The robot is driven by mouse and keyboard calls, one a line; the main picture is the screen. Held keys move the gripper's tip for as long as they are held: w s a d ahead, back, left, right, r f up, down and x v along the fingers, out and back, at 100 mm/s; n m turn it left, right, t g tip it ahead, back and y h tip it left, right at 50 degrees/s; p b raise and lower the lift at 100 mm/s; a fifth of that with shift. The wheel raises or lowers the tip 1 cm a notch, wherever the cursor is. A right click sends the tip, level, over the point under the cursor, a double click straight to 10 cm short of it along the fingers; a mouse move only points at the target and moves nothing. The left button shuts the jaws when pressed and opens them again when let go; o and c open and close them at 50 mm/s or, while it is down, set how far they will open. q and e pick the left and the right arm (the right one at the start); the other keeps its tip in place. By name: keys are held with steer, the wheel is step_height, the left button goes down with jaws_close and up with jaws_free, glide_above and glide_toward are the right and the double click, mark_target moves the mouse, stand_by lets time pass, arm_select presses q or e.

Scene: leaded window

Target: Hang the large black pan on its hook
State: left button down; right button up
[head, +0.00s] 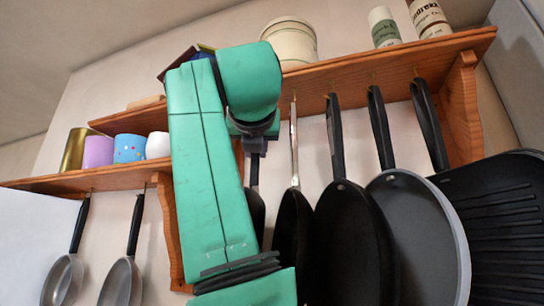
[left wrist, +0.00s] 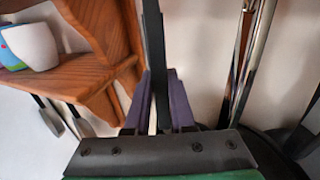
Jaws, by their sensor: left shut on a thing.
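My left gripper (head: 256,146) is raised under the long upper shelf, and its fingers are mostly hidden in the head view. In the left wrist view its purple fingers (left wrist: 161,105) are shut on a dark pan handle (left wrist: 153,45). In the head view a black pan (head: 256,216) with a dark handle shows below the gripper, largely hidden by my green arm. I cannot tell for sure that this is the large black pan, or whether its handle touches a hook. My right gripper is in neither view.
Beside it hang a dark pan with a metal handle (head: 293,230), a black pan (head: 350,240), a grey pan (head: 420,235) and a ridged grill pan (head: 500,220). The wooden shelf (head: 400,62) and its bracket are close. Two small pans (head: 121,283) hang at left.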

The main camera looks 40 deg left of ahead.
arm_select(q)
steer(key=shift+r, duration=0.1)
steer(key=c, duration=0.7)
jaws_free()
steer(key=shift+s+d, duration=0.1)
steer(key=o, duration=0.7)
